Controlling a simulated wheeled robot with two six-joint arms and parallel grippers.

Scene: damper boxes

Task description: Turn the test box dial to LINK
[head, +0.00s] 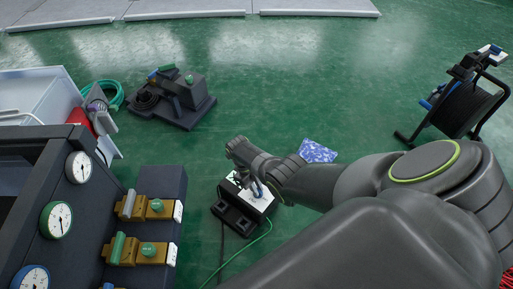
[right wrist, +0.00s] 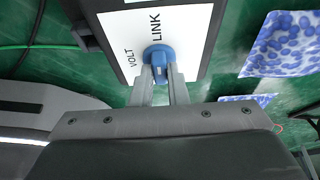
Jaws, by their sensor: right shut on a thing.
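The test box (head: 226,217) is a dark box with a white top panel, standing on the green floor. In the right wrist view its white panel (right wrist: 192,45) carries the printed words VOLT and LINK. A round blue dial (right wrist: 157,53) sits between and below these words. My right gripper (right wrist: 160,80) is shut on the dial's grip, one finger on each side. In the head view my right gripper (head: 258,190) reaches down onto the panel and hides much of the dial. I cannot tell clearly which word the dial points at. My left gripper is not in view.
A dark panel with gauges (head: 57,219) and brass valve blocks (head: 154,208) stands at left. A green cable (head: 247,245) runs from the box. Blue-patterned cloth (head: 318,151) lies behind it. A cable reel (head: 468,95) stands far right; open floor lies between.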

